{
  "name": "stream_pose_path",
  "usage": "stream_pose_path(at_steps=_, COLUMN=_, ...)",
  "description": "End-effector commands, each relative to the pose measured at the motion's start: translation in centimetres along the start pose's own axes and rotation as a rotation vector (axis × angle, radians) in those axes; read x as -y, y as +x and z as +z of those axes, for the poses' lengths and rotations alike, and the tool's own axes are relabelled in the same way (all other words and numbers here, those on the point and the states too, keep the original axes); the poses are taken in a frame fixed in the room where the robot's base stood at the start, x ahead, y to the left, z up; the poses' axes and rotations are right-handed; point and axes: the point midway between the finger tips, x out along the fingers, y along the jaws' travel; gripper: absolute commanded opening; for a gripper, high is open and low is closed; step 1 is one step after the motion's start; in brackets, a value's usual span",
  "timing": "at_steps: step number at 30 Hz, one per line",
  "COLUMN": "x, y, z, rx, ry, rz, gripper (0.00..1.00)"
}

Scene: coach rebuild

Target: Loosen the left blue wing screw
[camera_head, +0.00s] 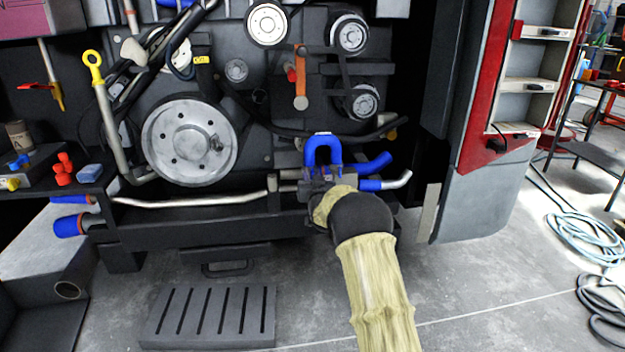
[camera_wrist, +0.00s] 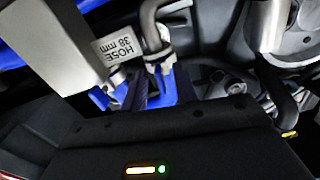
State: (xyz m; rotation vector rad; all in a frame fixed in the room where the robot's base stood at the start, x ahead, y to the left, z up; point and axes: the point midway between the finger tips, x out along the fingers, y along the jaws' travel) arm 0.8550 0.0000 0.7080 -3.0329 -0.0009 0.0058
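In the wrist view, a blue wing screw (camera_wrist: 166,84) sits below a metal hose clamp, between the two dark fingers of my gripper (camera_wrist: 163,92). A second blue piece (camera_wrist: 108,90), perhaps another wing screw, is to its left, below the label "HOSE 38 mm" (camera_wrist: 117,46). The fingers are apart with blue between them; I cannot tell whether they press on it. In the head view, my gripper (camera_head: 318,184) is at the blue U-shaped hose (camera_head: 322,146) low on the engine. My wrist hides part of that area, and the wing screws cannot be made out there.
A metal pipe (camera_head: 190,202) runs left of my gripper, and a blue hose end (camera_head: 375,164) is close on its right. A large pulley (camera_head: 190,140) is at upper left. A slotted step (camera_head: 210,315) lies below. A grey panel (camera_head: 480,195) stands at right.

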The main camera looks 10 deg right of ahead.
Motion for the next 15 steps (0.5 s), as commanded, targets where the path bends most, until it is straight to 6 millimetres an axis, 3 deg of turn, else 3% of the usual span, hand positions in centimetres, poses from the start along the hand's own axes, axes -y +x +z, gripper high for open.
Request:
stream_pose_path(at_steps=8, x=0.0, y=-0.7, z=-0.2, rx=-0.001, ry=0.0, rz=0.001, gripper=0.29)
stream_pose_path(at_steps=15, x=0.0, y=-3.2, z=-0.3, rx=-0.001, ry=0.0, rz=0.001, gripper=0.29)
